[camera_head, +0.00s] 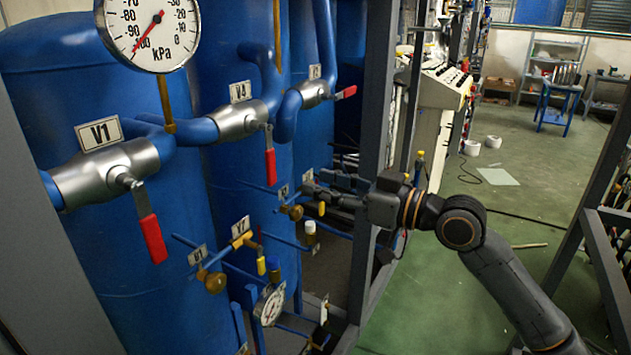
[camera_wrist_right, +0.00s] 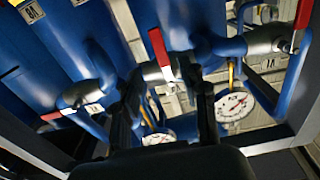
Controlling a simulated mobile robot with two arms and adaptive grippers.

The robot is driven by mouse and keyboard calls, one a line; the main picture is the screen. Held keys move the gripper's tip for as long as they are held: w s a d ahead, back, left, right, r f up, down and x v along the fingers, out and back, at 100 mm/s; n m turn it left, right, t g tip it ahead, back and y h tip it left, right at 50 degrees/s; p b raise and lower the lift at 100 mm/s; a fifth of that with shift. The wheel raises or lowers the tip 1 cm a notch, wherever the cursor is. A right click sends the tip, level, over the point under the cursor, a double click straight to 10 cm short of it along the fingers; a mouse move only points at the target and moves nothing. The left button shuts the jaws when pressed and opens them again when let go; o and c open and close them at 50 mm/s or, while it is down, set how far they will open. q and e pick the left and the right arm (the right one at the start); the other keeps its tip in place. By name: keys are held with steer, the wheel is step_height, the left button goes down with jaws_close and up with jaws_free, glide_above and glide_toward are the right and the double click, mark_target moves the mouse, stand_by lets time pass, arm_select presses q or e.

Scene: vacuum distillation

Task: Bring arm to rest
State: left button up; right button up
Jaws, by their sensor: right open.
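My right arm comes in from the lower right in the head view. Its gripper (camera_head: 322,190) reaches left past the grey frame post to the small valves on the blue pipes. The gripper is open. In the right wrist view its two dark fingers (camera_wrist_right: 165,105) stand apart with nothing held between them. A red valve handle (camera_wrist_right: 160,52) shows beyond the fingers there. In the head view a small brass valve (camera_head: 293,211) is close to the fingertips; I cannot tell whether they touch. My left gripper is not in view.
Blue tanks (camera_head: 100,250) with red-handled valves V1 (camera_head: 150,235) and V4 (camera_head: 270,160) fill the left. A kPa gauge (camera_head: 150,30) is at the top, and a smaller gauge (camera_head: 272,305) is below. A grey post (camera_head: 375,90) stands beside my gripper. Green floor (camera_head: 500,220) is open at right.

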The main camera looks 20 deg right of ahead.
stand_by(0.4)
